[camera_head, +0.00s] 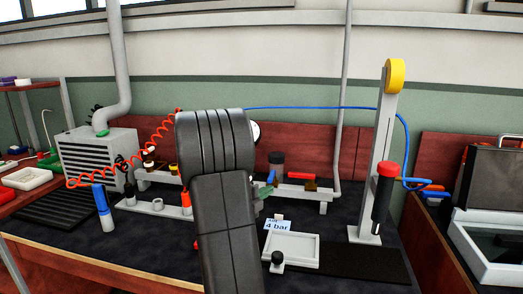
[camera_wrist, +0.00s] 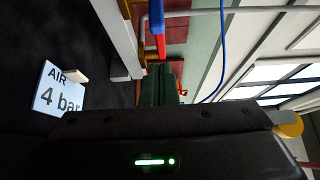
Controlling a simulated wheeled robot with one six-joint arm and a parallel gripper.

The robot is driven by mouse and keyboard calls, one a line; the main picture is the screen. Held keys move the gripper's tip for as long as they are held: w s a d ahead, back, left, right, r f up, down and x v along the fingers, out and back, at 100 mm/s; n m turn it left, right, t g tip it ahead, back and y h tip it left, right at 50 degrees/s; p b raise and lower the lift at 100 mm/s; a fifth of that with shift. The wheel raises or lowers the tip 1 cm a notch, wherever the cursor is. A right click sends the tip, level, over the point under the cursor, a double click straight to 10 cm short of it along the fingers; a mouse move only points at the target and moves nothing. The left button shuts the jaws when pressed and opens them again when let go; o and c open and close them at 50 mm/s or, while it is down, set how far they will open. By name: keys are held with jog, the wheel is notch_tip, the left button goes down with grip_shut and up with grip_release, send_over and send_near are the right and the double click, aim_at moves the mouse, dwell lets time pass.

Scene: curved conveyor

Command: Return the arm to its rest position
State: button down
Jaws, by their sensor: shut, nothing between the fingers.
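My arm (camera_head: 225,225) stands upright in the middle of the head view, its dark segmented links covering part of the bench behind it. My gripper is mostly hidden behind the arm there. In the wrist view my gripper (camera_wrist: 160,72) shows as dark green fingers close together, with a black housing and a lit green bar below. The fingers are shut and nothing shows between them.
A white card reading 4 bar (camera_head: 277,226) stands by a white tray (camera_head: 291,250) on the dark bench. A grey post with a yellow top (camera_head: 395,76) and a red-capped black tool (camera_head: 384,190) stand right. A coiled orange hose (camera_head: 120,172) and grey vented box (camera_head: 98,160) are left.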

aim_at(295, 176)
jog(key=x, duration=1.1)
jog(key=shift+w+d, duration=0.1)
jog(key=shift+w, duration=0.1)
jog(key=shift+s, duration=0.1)
